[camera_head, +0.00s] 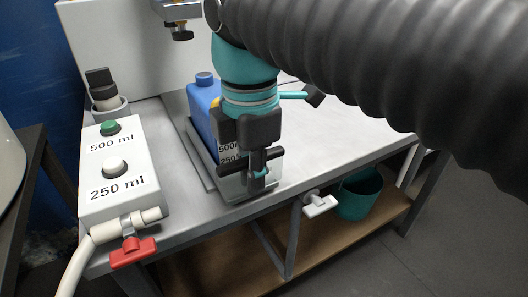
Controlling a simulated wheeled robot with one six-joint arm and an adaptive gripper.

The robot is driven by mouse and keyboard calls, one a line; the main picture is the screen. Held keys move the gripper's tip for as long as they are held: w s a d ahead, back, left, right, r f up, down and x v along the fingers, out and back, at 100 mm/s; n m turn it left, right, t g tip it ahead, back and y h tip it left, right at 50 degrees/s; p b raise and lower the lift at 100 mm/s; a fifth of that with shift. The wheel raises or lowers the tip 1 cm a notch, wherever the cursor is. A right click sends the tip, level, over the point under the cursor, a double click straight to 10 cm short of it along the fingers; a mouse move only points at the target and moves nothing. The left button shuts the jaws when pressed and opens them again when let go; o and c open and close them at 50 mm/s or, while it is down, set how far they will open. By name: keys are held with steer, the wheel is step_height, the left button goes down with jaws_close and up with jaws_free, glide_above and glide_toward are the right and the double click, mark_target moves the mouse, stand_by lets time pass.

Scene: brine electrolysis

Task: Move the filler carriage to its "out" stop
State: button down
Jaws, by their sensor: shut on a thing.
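The filler carriage (198,160) is a low grey metal tray on the bench top, below the filler head. A blue jug (201,97) with a blue cap stands upright on it, partly hidden by my arm. A small plate at the carriage's front end carries partly covered labels reading about 500 and 250. My gripper (258,172) is at this front end, pointing down. It is shut on the carriage's dark handle (272,155), most of which the fingers hide. Any "out" stop mark is not readable here.
A white control box (122,180) with green and white buttons, labelled 500 ml and 250 ml, stands left, with a red valve handle (133,252) below. A filler nozzle (181,30) hangs above. A white-handled valve (320,204) juts from the bench front. A teal bucket (360,197) sits below.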

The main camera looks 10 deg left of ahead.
steer(key=shift+s+d, duration=0.1)
steer(key=shift+s, duration=0.1)
steer(key=c, duration=1.2)
jaws_free()
steer(key=shift+r, duration=0.1)
steer(key=shift+r, duration=0.3)
step_height(320, 180, up, 11)
steer(key=shift+r, duration=0.1)
steer(key=shift+d, duration=0.1)
